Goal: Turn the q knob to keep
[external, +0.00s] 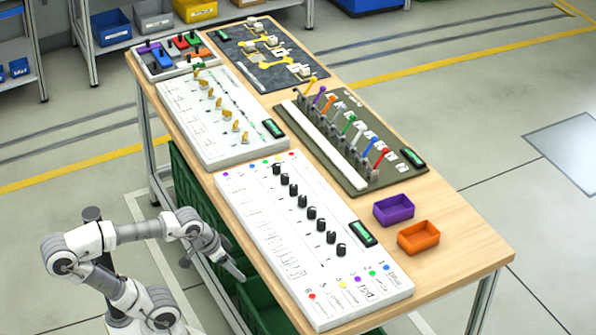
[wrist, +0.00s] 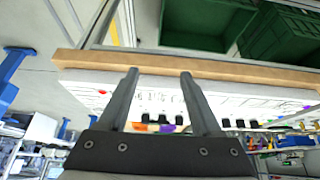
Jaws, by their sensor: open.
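A white panel (external: 262,215) lies on the near part of the table with a row of several black knobs (external: 302,202), coloured dots and a small green display (external: 363,234). A second white panel (external: 190,132) behind it carries yellow knobs (external: 226,115). The lettering is too small to read, so I cannot tell which knob is q or where keep is marked. My gripper (external: 237,272) is off the table's left long edge, apart from the knobs. In the wrist view my gripper (wrist: 160,74) has its two fingers apart with nothing held between them.
Purple (external: 394,210) and orange (external: 418,238) trays sit at right. Green crates (external: 262,312) stand below the left edge.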

